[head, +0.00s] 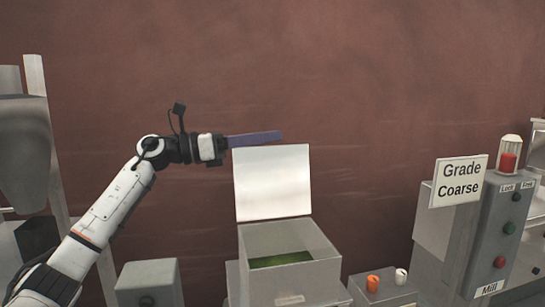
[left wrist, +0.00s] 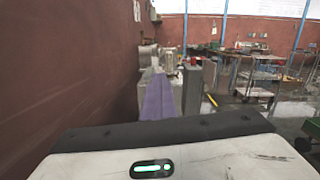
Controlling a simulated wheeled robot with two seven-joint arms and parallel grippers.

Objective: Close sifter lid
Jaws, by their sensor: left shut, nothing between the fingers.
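The sifter (head: 285,265) is a grey box with an open top and green material inside. Its pale lid (head: 272,183) stands upright, hinged at the back edge of the box. My left gripper (head: 279,135) has long purple fingers, shut and empty. They reach across just above the lid's top edge, and I cannot tell whether they touch it or are behind it. The purple fingers also show in the left wrist view (left wrist: 158,98), pointing away from the camera. The lid cannot be made out in that view. My right gripper is not in view.
A white sign reading "Grade Coarse" (head: 459,181) and a grey mill control box (head: 497,235) with buttons stand at the right. An orange item (head: 373,283) and a white item (head: 401,276) sit right of the sifter. A brown wall rises behind.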

